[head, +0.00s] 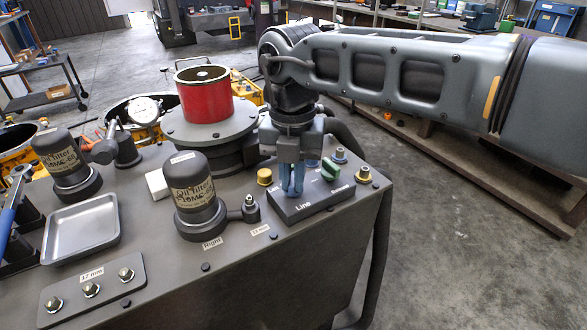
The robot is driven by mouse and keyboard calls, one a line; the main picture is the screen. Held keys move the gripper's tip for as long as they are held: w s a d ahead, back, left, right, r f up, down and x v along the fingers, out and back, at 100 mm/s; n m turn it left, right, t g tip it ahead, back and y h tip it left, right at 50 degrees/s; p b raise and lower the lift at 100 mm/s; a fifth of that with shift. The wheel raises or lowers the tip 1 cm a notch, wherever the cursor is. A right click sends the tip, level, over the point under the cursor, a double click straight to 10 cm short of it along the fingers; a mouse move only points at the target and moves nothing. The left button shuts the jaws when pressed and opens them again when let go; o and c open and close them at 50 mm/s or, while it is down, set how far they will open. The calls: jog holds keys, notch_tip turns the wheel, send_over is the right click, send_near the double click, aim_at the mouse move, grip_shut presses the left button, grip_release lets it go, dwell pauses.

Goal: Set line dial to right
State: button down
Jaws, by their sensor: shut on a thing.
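The dark dial box (318,203) stands near the table's right front edge, with a white "Line" label (303,207) on its left part. My gripper (292,190) points down over that left part, just behind the label. Its blue fingers are shut on the line dial, which they hide almost entirely; I cannot tell which way it points. A green knob (330,170) sits on the right part of the same box, a little right of my fingers and apart from them.
A yellow cap (264,177) stands close left of my gripper and bolts (339,155) stand behind the box. An oil filter housing (196,190) is further left. A red cylinder (204,95) stands behind on a round flange. A metal tray (80,228) lies at far left.

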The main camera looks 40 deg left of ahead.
aim_at(292, 181)
jog(key=shift+m, duration=0.6)
jog(key=c, duration=1.1)
grip_release()
jog(key=shift+c, duration=0.2)
jog(key=shift+r, duration=0.1)
jog(key=shift+r, duration=3.85)
